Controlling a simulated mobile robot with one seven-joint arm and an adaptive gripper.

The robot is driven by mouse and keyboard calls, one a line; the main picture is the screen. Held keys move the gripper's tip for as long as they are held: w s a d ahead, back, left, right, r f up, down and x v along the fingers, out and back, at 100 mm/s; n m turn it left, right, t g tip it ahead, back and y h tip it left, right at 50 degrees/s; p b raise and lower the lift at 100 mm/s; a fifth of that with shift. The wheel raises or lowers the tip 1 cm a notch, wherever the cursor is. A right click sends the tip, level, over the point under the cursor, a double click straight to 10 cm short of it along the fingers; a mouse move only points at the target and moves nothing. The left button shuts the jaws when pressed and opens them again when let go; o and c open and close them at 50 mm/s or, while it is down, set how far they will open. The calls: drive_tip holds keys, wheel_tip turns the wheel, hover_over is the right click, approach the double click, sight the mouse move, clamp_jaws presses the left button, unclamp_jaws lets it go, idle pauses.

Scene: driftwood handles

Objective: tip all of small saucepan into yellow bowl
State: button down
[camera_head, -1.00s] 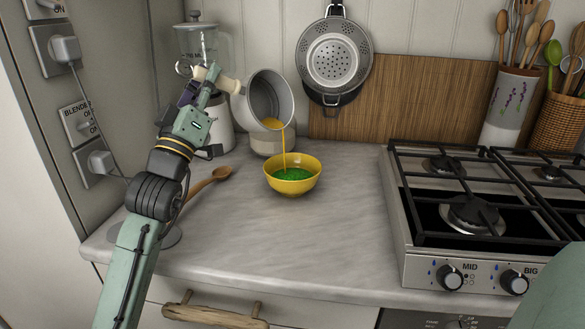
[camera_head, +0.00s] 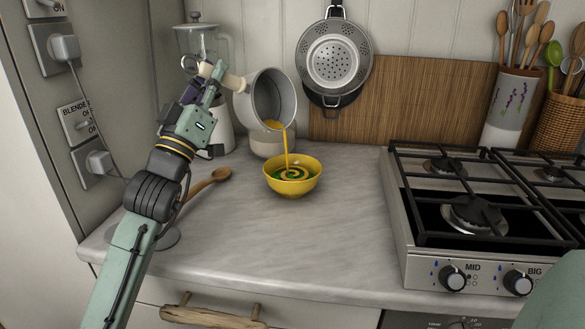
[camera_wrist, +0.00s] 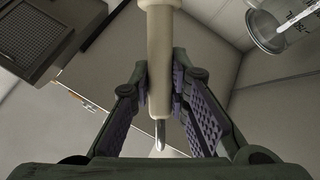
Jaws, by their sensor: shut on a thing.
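The small saucepan (camera_head: 273,98) is tilted in the air with its mouth toward the lower right. A thin yellow-orange stream (camera_head: 286,145) runs from its rim down into the yellow bowl (camera_head: 293,190). The bowl stands upright on the counter and holds green contents with a yellow-orange swirl on top. My gripper (camera_head: 211,79) is shut on the saucepan's pale handle, left of the pan. In the wrist view the handle (camera_wrist: 160,60) runs between the two finger pads (camera_wrist: 160,95). The inside bottom of the pan is partly hidden.
A blender (camera_head: 200,50) stands behind my gripper. A pale canister (camera_head: 266,143) is behind the pan. A wooden spoon (camera_head: 210,181) lies left of the bowl. The gas hob (camera_head: 480,200) is at right. The counter (camera_head: 300,250) in front of the bowl is clear.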

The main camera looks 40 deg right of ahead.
drive_tip(key=shift+s+r+m+g+h, duration=0.1)
drive_tip(key=shift+s+m+g+h, duration=0.2)
drive_tip(key=shift+g, duration=0.1)
drive_tip(key=shift+s+d+r+m+g, duration=0.15)
drive_tip(key=shift+s+m+g, duration=0.25)
drive_tip(key=shift+s+m, duration=0.25)
drive_tip(key=shift+s+m+h+b, duration=0.25)
drive_tip(key=shift+m+h+b, duration=0.05)
drive_tip(key=shift+m+b, duration=0.05)
drive_tip(key=shift+s+d+r+m+g+h+b, duration=0.15)
drive_tip(key=shift+s+m+g+h+b, duration=0.35)
drive_tip(key=shift+m+g, duration=0.55)
drive_tip(key=shift+s+d+r+m+g+h+b, duration=0.15)
drive_tip(key=shift+s+m+g+h+b, duration=0.15)
drive_tip(key=shift+s+m+g+b, duration=0.55)
